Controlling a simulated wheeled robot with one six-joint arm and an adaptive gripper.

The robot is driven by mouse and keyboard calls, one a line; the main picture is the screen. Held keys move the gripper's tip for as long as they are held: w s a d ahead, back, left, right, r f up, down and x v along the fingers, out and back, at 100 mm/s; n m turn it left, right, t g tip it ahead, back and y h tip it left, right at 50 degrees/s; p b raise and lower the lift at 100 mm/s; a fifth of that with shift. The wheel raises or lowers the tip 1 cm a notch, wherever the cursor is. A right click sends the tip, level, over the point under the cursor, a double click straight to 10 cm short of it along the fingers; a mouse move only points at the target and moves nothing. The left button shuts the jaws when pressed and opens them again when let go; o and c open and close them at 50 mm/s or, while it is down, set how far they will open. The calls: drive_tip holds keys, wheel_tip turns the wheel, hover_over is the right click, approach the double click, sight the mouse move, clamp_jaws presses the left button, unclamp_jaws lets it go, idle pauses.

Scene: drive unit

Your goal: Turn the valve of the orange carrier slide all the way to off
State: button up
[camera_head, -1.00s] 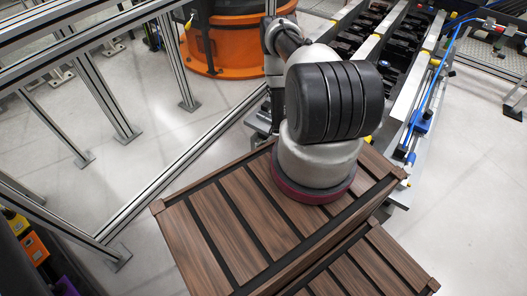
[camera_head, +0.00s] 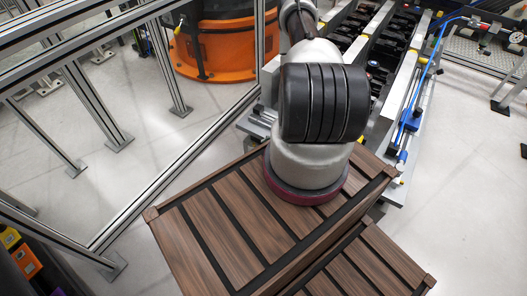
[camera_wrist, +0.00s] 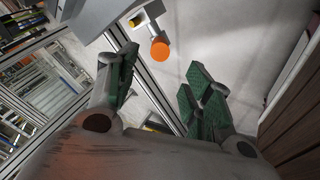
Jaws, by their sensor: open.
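My gripper (camera_wrist: 161,72) is open in the wrist view, its green-padded fingers wide apart with nothing between them. Beyond the fingertips a round orange disc (camera_wrist: 160,50) shows on a short pale stem. In the head view my own arm hides the gripper, and no valve of an orange carrier slide can be made out.
A brown slatted platform (camera_head: 205,232) lies below my arm in the head view. A rail assembly (camera_head: 392,75) with a blue fitting (camera_head: 410,120) runs behind at right. Metal fence posts (camera_head: 172,60) and an orange round base (camera_head: 215,50) stand at left. Pale floor is free at right.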

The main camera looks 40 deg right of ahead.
drive_tip(key=shift+s+d+r, duration=0.1)
drive_tip(key=shift+s+r, duration=0.2)
drive_tip(key=shift+r, duration=0.05)
